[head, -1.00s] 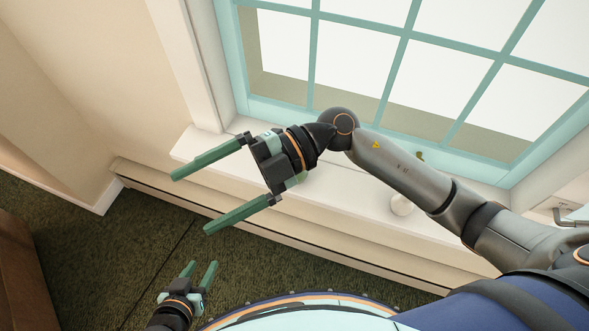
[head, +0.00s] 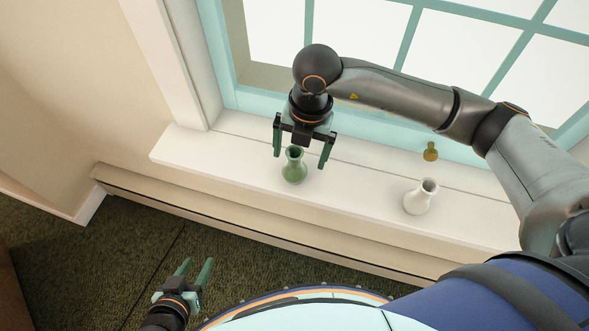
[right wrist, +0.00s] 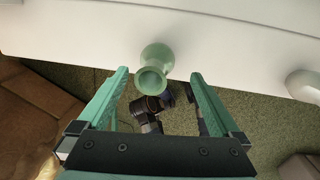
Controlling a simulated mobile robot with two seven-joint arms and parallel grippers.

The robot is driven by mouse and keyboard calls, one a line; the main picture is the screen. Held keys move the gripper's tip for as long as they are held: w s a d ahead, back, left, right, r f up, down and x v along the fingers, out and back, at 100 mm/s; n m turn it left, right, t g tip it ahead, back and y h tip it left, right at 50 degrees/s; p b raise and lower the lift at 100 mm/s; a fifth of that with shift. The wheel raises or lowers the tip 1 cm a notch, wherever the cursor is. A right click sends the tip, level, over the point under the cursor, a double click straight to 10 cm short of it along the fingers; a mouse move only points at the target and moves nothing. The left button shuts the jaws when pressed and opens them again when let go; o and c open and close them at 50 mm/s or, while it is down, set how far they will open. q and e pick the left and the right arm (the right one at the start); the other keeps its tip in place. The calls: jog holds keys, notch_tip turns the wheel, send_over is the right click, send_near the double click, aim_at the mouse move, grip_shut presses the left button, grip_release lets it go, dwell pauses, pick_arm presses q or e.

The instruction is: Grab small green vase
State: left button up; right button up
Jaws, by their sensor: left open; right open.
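The small green vase (head: 294,168) stands upright on the white windowsill in the head view. My right gripper (head: 299,162) is open, with one finger on each side of the vase's neck area and a gap to each. In the right wrist view the vase (right wrist: 157,60) shows at the top middle, its mouth towards the camera, just beyond and between the two open green fingertips (right wrist: 158,74). My left gripper (head: 193,268) is open and empty, low over the dark carpet, far from the sill.
A white vase (head: 419,198) stands on the sill (head: 345,190) to the right, and a small olive-yellow vase (head: 431,152) stands behind it near the window. The window frame (head: 216,60) rises behind my right arm. The sill left of the green vase is clear.

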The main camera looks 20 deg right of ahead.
aim_at(295, 168)
jog(key=f, duration=0.4)
jog(key=a+f+b, duration=0.1)
jog(key=f, duration=0.1)
jog(key=shift+w, duration=0.15)
jog(key=shift+d+r, duration=0.1)
jog(key=shift+r, duration=0.05)
jog(key=c, duration=1.4)
